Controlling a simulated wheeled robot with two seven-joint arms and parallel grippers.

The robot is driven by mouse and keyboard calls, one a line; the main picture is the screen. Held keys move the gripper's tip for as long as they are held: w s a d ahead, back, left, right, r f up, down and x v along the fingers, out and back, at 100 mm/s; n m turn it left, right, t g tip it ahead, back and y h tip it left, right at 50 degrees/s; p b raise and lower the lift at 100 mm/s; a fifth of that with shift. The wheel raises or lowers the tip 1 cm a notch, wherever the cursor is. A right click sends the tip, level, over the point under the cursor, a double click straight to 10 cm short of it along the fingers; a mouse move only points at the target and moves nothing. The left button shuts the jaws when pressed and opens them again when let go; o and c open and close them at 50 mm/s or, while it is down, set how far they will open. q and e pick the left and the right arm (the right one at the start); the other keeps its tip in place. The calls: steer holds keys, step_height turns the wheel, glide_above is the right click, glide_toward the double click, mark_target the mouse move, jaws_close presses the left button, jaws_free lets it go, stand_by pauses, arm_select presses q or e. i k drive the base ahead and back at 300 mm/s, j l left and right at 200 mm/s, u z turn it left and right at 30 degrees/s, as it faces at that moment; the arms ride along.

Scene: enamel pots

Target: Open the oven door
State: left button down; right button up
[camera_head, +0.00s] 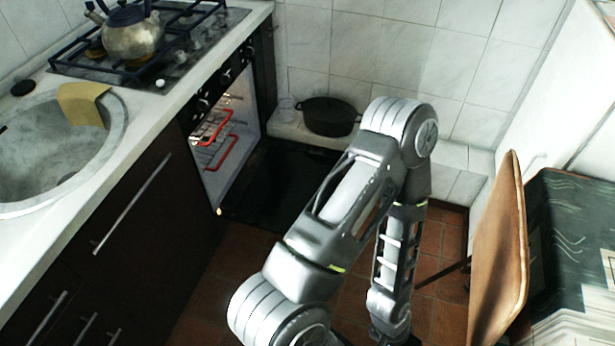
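The oven (222,135) is built into the dark counter at the left, below the hob. Its front is open, and the lit inside shows wire racks with red edges. The dark oven door (275,185) is folded down and lies about level, out into the room. One of my arms, seemingly the right, rises from the bottom middle, bends at the elbow and comes back down. It hides part of the door's right side. My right gripper (390,338) is at the bottom edge, mostly cut off, apart from the door. My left gripper is out of view.
A black pot (330,116) stands on the low ledge behind. A kettle (133,34) sits on the hob (185,62), near the sink (50,150). A wooden panel (500,245) and a dark-topped table (575,235) stand at the right. Tiled floor shows between.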

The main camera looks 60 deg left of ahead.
mark_target(279, 179)
steer(key=k+j, duration=0.1)
steer(key=j, duration=0.4)
steer(key=k+j, duration=0.1)
steer(key=j, duration=0.4)
steer(key=k+j, duration=0.1)
steer(key=j, duration=0.4)
